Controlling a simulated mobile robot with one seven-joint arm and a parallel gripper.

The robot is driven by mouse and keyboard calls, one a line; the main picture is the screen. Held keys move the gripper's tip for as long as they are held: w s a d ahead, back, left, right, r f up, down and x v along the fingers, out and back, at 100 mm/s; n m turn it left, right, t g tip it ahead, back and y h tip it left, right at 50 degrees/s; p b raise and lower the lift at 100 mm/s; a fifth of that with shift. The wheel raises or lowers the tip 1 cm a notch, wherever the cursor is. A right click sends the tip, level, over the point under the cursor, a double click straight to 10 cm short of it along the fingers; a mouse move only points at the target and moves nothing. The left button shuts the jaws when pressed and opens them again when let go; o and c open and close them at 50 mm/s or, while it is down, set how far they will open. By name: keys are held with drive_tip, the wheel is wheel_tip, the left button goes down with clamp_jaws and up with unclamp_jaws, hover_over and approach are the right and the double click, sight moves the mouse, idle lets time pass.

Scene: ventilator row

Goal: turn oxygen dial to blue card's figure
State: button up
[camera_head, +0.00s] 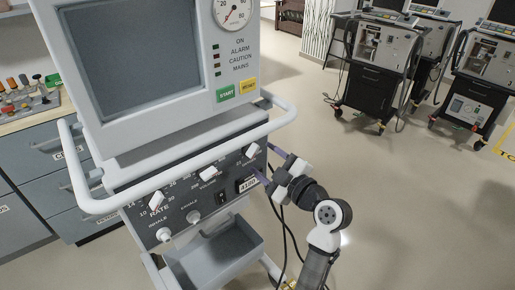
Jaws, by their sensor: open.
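A ventilator (190,150) stands in front of me, with a row of white knobs on its dark lower panel. The left knob (155,198) is above the word RATE. The middle knob (208,173) has a small label below it. The right knob (251,151) is nearest my gripper; its label is too small to read, so I cannot confirm it is the oxygen dial. My gripper (262,160) is open, its two purplish fingers pointing at the panel's right end, just right of and below that knob. Contact cannot be told. No blue card can be made out.
A white rail (200,160) curves around the ventilator above the knobs. A grey tray (222,255) sits below the panel. Dark cables hang beside my arm. More ventilators (378,70) stand at the back right. Grey drawers (60,165) are at the left.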

sight(256, 153)
drive_tip(key=shift+p+x, duration=0.45)
drive_tip(key=shift+x, duration=1.45)
drive_tip(key=c, duration=1)
